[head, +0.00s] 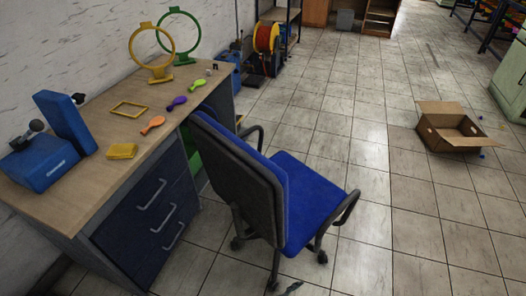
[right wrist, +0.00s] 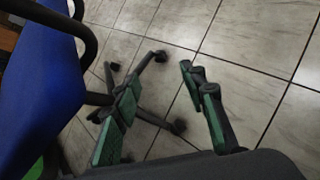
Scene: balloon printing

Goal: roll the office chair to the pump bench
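The office chair (head: 300,198) has a blue seat, a dark backrest and black armrests. It stands on the tiled floor against the right side of the desk, its back toward the drawers. My right gripper shows in the right wrist view (right wrist: 160,80), open and empty, with green pads. The chair's blue part (right wrist: 40,80) is on the left there, and its wheeled base lies beyond the fingers; I cannot tell whether they touch. A wooden-topped desk (head: 85,195) carries a blue device (head: 42,162); I cannot tell whether this is the pump bench. My left gripper is out of view.
An open cardboard box (head: 450,135) sits on the floor at right. A cable reel (head: 266,40) stands behind. The middle floor is clear.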

